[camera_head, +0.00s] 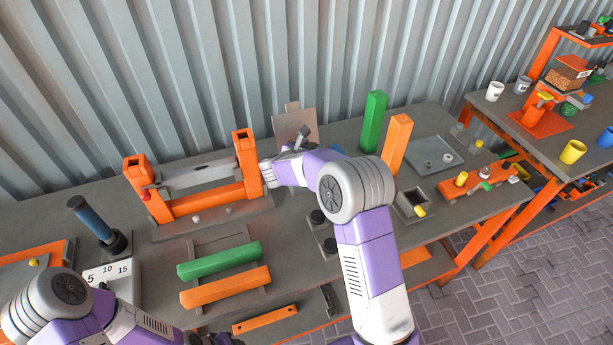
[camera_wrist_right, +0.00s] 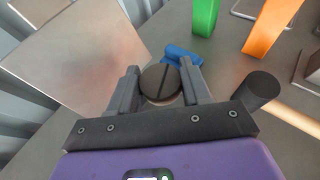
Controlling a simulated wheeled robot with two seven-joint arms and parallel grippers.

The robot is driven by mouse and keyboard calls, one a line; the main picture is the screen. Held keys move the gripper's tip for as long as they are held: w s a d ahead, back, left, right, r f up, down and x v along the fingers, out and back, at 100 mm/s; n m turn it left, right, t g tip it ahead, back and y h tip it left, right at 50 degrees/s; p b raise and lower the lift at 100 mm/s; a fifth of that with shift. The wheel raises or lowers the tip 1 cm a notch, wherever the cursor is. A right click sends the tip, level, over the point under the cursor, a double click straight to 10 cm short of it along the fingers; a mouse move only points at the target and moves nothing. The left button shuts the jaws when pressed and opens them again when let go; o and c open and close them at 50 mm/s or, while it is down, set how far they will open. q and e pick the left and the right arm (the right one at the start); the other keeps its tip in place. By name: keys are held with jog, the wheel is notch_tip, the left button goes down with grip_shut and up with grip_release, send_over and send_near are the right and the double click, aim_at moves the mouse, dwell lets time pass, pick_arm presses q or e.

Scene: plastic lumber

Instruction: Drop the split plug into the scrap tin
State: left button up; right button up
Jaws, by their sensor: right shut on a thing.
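My right gripper (camera_head: 302,138) is over the back of the bench, beside the grey upright board (camera_head: 295,122). In the right wrist view the gripper (camera_wrist_right: 160,85) is shut on a dark round plug with a slot across its face, which looks like the split plug (camera_wrist_right: 160,80). In the head view the plug is too small to make out. A small grey open-topped box, perhaps the scrap tin (camera_head: 399,205), stands on the bench to the right of my right arm. My left gripper (camera_head: 212,338) is only partly in view at the bottom edge; its fingers are unclear.
Green post (camera_head: 373,122) and orange post (camera_head: 397,143) stand between the board and a grey tray (camera_head: 428,152). An orange frame (camera_head: 195,190) is to the left. Green bar (camera_head: 220,261) and orange bar (camera_head: 226,288) lie in front. A blue thing (camera_wrist_right: 178,53) lies behind the plug.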

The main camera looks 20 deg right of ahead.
jog(key=shift+f, duration=0.15)
jog(key=o, duration=1.1)
jog(key=v, duration=0.7)
jog(key=shift+s+a, duration=0.2)
